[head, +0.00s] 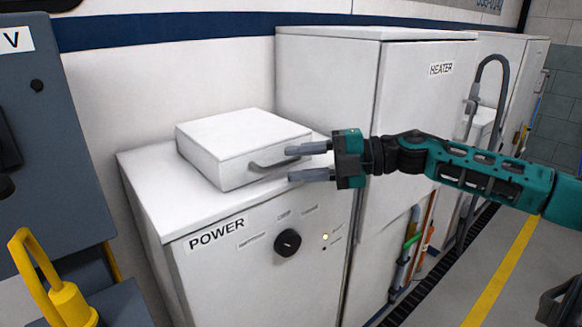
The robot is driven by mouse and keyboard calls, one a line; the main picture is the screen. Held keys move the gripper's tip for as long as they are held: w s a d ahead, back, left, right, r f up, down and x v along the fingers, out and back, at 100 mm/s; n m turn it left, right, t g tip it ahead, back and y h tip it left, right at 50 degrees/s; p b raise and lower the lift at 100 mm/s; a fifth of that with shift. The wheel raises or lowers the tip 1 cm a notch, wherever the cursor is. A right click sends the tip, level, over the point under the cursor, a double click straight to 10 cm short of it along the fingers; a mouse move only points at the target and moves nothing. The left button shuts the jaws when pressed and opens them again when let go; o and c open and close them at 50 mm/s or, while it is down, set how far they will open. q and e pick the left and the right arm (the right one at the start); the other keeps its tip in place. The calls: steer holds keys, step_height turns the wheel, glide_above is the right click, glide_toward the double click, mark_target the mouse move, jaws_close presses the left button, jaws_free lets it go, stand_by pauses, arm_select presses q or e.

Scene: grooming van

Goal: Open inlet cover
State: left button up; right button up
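A white, flat box-like cover (235,138) with a grey bar handle (268,167) on its front sits closed on top of the white POWER cabinet (262,270). I take this box to be the inlet cover. My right gripper (311,161) reaches in from the right at handle height. Its two grey fingers are apart, one above and one below the level of the handle's right end. I cannot tell whether they touch the handle. My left gripper is not in view.
The tall white HEATER cabinet (418,130) stands just behind and to the right. A blue-grey cabinet (60,150) and a yellow handle (62,290) are on the left.

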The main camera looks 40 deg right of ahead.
steer(key=shift+x, duration=1.05)
jaws_close()
